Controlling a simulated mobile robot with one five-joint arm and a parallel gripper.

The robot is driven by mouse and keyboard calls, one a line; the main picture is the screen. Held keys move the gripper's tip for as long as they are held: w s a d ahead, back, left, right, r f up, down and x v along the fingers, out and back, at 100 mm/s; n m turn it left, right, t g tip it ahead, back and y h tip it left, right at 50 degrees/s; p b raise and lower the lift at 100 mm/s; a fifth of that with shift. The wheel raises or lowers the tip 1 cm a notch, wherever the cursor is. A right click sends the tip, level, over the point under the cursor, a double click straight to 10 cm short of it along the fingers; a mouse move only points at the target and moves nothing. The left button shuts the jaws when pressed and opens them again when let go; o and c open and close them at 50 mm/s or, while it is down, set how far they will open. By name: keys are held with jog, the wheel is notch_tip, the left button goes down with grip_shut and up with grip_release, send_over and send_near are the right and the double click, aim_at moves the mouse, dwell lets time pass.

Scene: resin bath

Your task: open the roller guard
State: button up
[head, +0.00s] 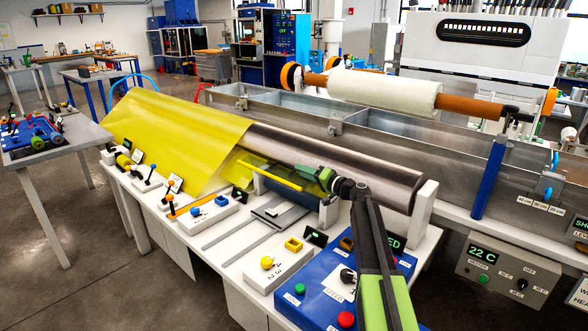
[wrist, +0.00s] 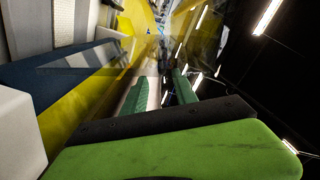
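The roller guard is a see-through yellow-tinted panel (head: 258,168) low in front of the long grey metal roller (head: 335,162). A bright yellow bar (head: 290,178) runs along its front, and the panel looks lowered. My gripper (head: 318,174), with green fingers, is at the right end of this bar, close to the roller. Whether it touches the bar is unclear. In the wrist view the two green fingers of my gripper (wrist: 160,92) stand apart, with no object clearly held between them. A yellow see-through surface (wrist: 88,105) lies left of them.
A large yellow sheet (head: 150,125) drapes over the roller's left part. A white end block (head: 424,210) stands at its right end. A blue control box (head: 322,300) with buttons lies below my arm. Small levers and switches line the front. A metal bath (head: 385,150) lies behind.

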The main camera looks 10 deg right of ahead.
jog(key=v, duration=1)
jog(key=shift+d, duration=0.1)
